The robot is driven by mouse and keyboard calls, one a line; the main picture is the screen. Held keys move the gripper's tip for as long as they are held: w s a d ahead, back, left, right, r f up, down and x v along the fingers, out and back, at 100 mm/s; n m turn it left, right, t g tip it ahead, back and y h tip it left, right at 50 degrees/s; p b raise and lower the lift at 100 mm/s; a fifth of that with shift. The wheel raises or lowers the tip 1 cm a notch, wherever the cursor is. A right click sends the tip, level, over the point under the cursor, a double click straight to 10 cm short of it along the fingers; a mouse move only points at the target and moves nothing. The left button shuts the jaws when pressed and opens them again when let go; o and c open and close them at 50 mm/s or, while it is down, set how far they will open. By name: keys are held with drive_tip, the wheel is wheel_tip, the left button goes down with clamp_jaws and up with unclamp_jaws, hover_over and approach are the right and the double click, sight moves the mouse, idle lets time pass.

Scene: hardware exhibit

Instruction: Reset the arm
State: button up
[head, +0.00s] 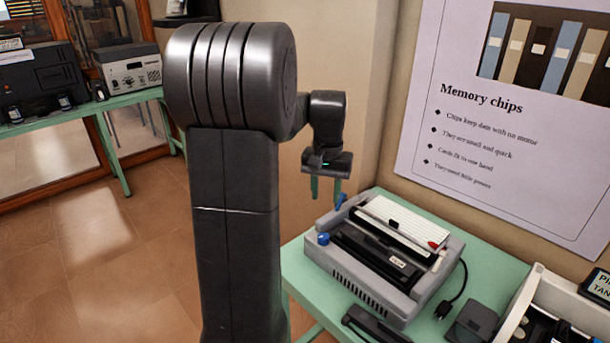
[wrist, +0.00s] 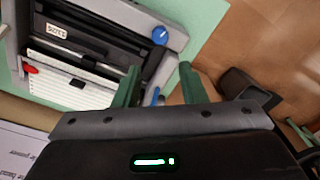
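My gripper (head: 326,188) hangs from my arm above the left back corner of a green table (head: 300,264), pointing down. Its two green fingers stand apart with nothing between them, and they also show in the wrist view (wrist: 158,82). My arm is bent, with its large dark upper part in the middle of the head view. A grey typewriter-like machine (head: 345,283) with blue knobs sits on the table just right of and below the fingers. The same machine shows at the upper left of the wrist view (wrist: 174,36).
A black stapler-like item (head: 375,325), a dark grey block (head: 474,322) and a white bin (head: 517,307) stand at the table's front right. A wall poster (head: 480,165) is behind. Another green table (head: 92,107) with devices stands at the left. Floor between is clear.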

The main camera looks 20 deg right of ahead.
sight(323, 236)
drive_tip(key=shift+f, duration=0.1)
wheel_tip(323, 236, down, 14)
drive_tip(key=shift+r, duration=0.15)
idle(0.5)
